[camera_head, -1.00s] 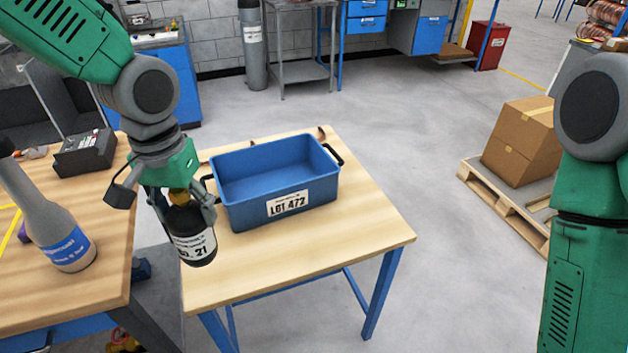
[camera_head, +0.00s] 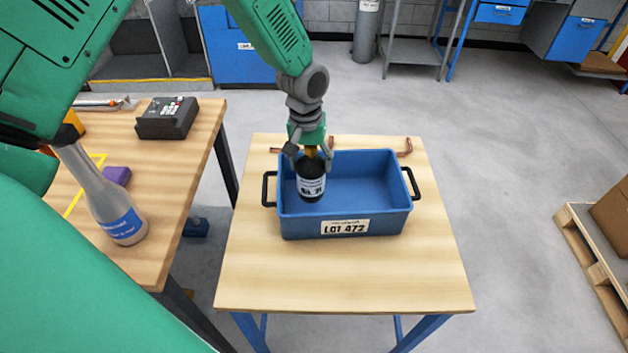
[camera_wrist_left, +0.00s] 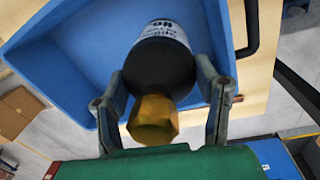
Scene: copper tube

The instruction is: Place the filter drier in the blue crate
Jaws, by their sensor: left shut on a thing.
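The filter drier (camera_head: 311,181) is a black cylinder with a white label and a brass top. My left gripper (camera_head: 309,160) is shut on it near its top and holds it upright over the left part of the blue crate (camera_head: 345,228). In the left wrist view the drier (camera_wrist_left: 160,65) sits between the two fingers of the gripper (camera_wrist_left: 160,95), with the blue crate (camera_wrist_left: 60,50) behind it. I cannot tell whether the drier touches the crate floor. The crate is otherwise empty where visible. My right gripper is not in view.
The crate stands on a small wooden table (camera_head: 345,275); copper pieces (camera_head: 405,147) lie behind it. Left is a workbench (camera_head: 165,240) with a grey bottle (camera_head: 105,200), a dark box (camera_head: 167,118) and a purple block (camera_head: 117,175). A pallet (camera_head: 595,255) stands at right.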

